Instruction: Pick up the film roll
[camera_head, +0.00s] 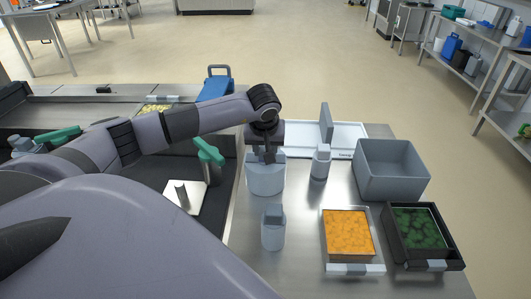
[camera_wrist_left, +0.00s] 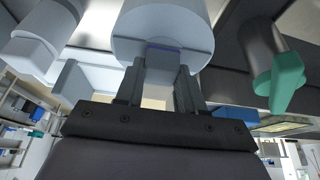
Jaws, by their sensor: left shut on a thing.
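The film roll appears to be the wide pale blue-grey cylinder (camera_head: 266,180) near the left edge of the steel table. It fills the top middle of the left wrist view (camera_wrist_left: 165,22). My left gripper (camera_head: 267,156) is above it, pointing down. In the left wrist view, the fingers (camera_wrist_left: 160,82) are shut on the small block-like grip (camera_wrist_left: 162,60) on top of the roll. I cannot tell whether the roll's underside touches the table. My right gripper is not in view.
A grey bin (camera_head: 392,171), an orange-filled tray (camera_head: 348,235) and a green-filled tray (camera_head: 450,245) are further right. A green-handled part (camera_head: 209,153) is left.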

